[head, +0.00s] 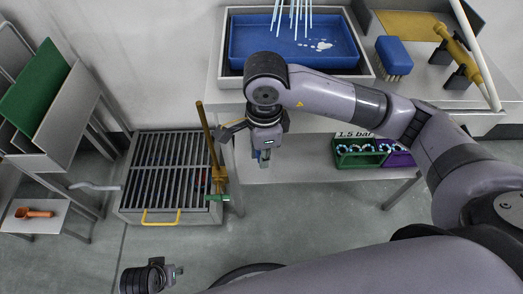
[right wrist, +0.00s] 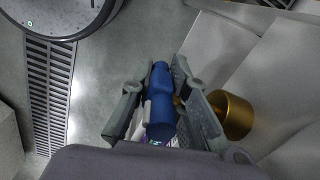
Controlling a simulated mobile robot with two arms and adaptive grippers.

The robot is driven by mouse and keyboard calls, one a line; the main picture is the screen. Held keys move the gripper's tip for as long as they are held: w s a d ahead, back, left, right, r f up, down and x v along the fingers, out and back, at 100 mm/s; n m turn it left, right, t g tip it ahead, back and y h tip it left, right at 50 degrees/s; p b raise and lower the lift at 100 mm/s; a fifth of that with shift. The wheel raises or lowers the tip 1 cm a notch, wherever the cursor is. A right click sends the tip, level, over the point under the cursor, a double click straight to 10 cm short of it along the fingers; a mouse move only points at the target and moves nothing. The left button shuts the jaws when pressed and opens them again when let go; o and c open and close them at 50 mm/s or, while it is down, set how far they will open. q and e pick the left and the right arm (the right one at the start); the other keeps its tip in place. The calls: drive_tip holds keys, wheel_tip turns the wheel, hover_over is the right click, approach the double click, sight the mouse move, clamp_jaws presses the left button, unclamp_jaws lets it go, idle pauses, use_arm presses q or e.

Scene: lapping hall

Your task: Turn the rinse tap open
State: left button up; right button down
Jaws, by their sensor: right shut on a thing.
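My right gripper (head: 264,158) hangs in front of the bench's lower shelf in the head view. In the right wrist view its two grey fingers (right wrist: 165,105) are closed on a blue handle-like piece (right wrist: 160,95) with a pale strip. In the head view a brass pipe with a tap body (head: 219,180) and a green handle (head: 221,197) stands left of this gripper. Whether the blue piece belongs to it is unclear. My left gripper (head: 172,274) is low at left; its jaw gap is unclear.
The bench holds a blue tray (head: 245,45), a brush (head: 393,55) and a brass fixture (head: 455,50). Green (head: 357,155) and purple racks sit on its shelf. Floor in front is clear.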

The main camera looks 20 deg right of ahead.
drive_tip(key=shift+h, duration=0.3)
drive_tip(key=c, duration=1.6)
unclamp_jaws()
drive_tip(key=shift+o, duration=0.2)
wheel_tip(320, 180, up, 12)
drive_tip(key=shift+w+a, duration=0.1)
drive_tip(key=shift+a, duration=0.05)
